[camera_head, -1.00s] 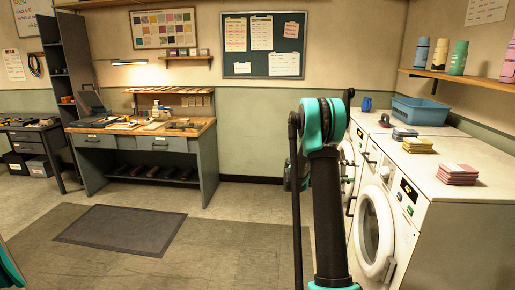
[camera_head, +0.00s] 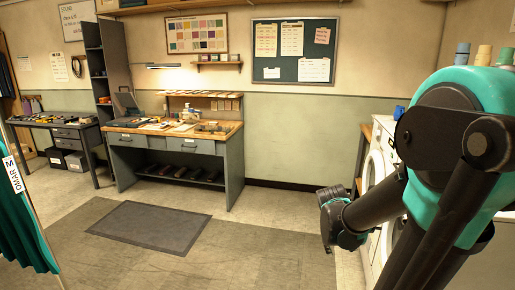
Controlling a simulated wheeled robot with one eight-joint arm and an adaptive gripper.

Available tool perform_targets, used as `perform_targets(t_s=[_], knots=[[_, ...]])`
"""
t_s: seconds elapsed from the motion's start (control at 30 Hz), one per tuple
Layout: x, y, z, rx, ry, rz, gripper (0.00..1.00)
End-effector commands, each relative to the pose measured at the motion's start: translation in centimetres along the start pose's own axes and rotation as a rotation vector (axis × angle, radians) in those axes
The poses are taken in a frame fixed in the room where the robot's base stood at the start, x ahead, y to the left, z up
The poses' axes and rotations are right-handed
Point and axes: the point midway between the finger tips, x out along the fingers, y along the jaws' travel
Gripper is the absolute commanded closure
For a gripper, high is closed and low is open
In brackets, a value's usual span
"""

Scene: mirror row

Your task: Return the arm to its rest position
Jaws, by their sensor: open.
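My arm fills the right side of the head view, with a large black and teal joint (camera_head: 455,125) in the foreground. From there, a black link runs left to the arm's dark far end. My gripper (camera_head: 328,222) is at that end, small and dark, in front of the washing machines and above the floor. Its fingers are hard to make out. It appears empty, with nothing visible held. It is well to the right of the workbench (camera_head: 228,150).
White washing machines (camera_head: 376,180) stand behind my arm, mostly hidden by it. Several bottles (camera_head: 483,55) show above the joint. A dark mat (camera_head: 150,226) lies on the open floor at left. A teal garment (camera_head: 25,225) hangs at the left edge.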

Motion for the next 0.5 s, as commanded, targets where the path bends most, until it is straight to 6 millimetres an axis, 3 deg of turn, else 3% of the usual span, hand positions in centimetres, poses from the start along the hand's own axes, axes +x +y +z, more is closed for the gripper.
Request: perform_targets(t_s=[0.03,0.2,0.33,0.5], knots=[[-0.3,-1.6,1.7,0.004,0.018,-0.059,0.39],[-1.1,-6.2,5.5,0.027,0.070,-0.227,0.39],[-1.5,-8.1,7.1,0.039,0.093,-0.300,0.39],[-1.7,-8.9,7.6,0.045,0.103,-0.331,0.39]])
